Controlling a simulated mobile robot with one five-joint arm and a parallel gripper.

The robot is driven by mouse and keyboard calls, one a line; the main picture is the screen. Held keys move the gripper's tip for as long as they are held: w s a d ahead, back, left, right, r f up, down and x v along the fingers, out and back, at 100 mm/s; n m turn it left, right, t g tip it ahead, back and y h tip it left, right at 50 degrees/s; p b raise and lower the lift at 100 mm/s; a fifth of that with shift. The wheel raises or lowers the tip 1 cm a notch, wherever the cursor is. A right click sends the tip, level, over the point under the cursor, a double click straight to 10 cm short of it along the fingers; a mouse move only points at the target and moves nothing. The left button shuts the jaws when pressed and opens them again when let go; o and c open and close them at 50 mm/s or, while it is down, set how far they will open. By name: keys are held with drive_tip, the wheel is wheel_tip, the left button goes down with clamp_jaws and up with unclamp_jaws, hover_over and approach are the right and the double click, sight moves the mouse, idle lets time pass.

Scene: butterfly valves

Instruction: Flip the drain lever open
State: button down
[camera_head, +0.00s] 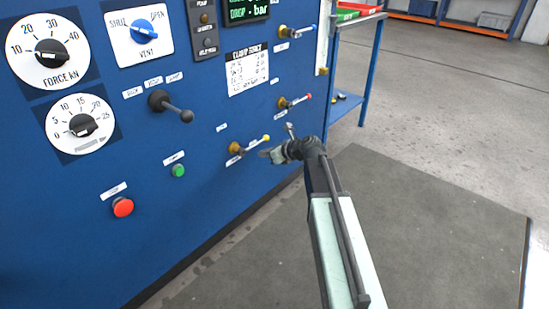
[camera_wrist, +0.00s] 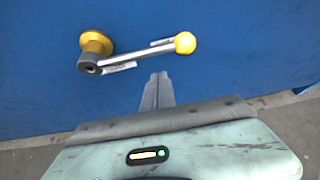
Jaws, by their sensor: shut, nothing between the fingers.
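A metal lever with a yellow ball knob (camera_wrist: 185,43) and a yellow pivot (camera_wrist: 96,42) is on the blue panel in front of my gripper. It points right, slightly upward, close to horizontal. In the head view the same lever (camera_head: 252,144) is low on the panel's right part. Its label is too small to read, so I cannot confirm it is the drain lever. My gripper (camera_wrist: 158,77) is shut and empty, its tips just below the lever's bar in the wrist view. In the head view my gripper (camera_head: 266,153) is beside the lever; contact cannot be told.
A black-knobbed lever (camera_head: 171,106), a green button (camera_head: 178,170) and a red button (camera_head: 123,207) are to the left. A blue cart (camera_head: 350,105) stands beyond the panel. The floor mat (camera_head: 430,220) is clear.

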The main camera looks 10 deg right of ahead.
wheel_tip(320, 180, up, 3)
drive_tip(key=shift+w+a+f+p, duration=0.1)
drive_tip(key=shift+w+a+p, duration=0.05)
drive_tip(key=shift+p, duration=0.45)
